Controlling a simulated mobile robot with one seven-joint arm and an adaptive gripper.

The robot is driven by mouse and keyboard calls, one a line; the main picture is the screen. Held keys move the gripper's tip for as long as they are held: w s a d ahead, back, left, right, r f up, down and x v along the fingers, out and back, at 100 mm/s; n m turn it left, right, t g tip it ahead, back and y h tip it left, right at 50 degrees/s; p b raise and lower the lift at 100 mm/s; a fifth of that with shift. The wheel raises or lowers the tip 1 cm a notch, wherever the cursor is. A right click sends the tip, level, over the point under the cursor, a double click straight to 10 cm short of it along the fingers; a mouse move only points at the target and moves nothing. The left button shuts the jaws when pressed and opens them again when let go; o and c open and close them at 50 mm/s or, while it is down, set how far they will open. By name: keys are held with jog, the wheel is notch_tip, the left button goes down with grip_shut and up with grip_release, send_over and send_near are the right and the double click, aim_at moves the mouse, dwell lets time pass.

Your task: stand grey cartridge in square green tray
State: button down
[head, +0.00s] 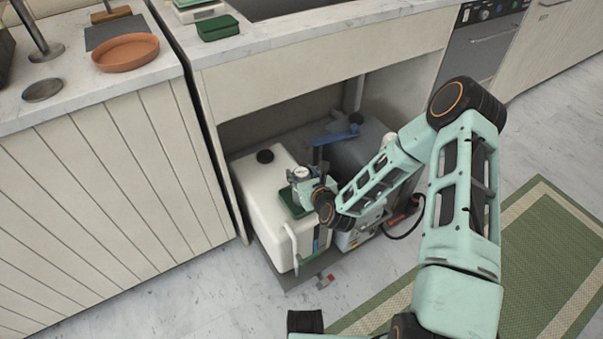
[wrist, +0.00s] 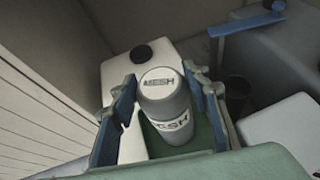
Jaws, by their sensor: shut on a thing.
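The grey cartridge (wrist: 168,100) is a pale cylinder with dark lettering on its top and side. In the head view its light top (head: 301,173) shows beside the end of my arm. My gripper (wrist: 162,80) is shut on the cartridge, one finger on each side, and holds it upright. The square green tray (wrist: 150,141) is under and around the cartridge's lower end. In the head view part of the tray (head: 288,206) shows on the white tank, below my gripper. Whether the cartridge's base touches the tray floor is hidden.
The white tank (head: 262,187) with a black cap stands in the open under-counter bay. A blue lever (head: 338,137) and a grey container are close behind and right. A second green tray (head: 218,28) and a terracotta dish (head: 126,52) are on the counters above.

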jog(key=c, duration=1.1)
grip_release()
jog(key=shift+r+p, duration=0.3)
jog(key=shift+p, duration=0.1)
jog(key=p+v, duration=0.2)
jog(key=v, duration=1)
jog(key=shift+f, duration=0.15)
jog(key=shift+s, duration=0.1)
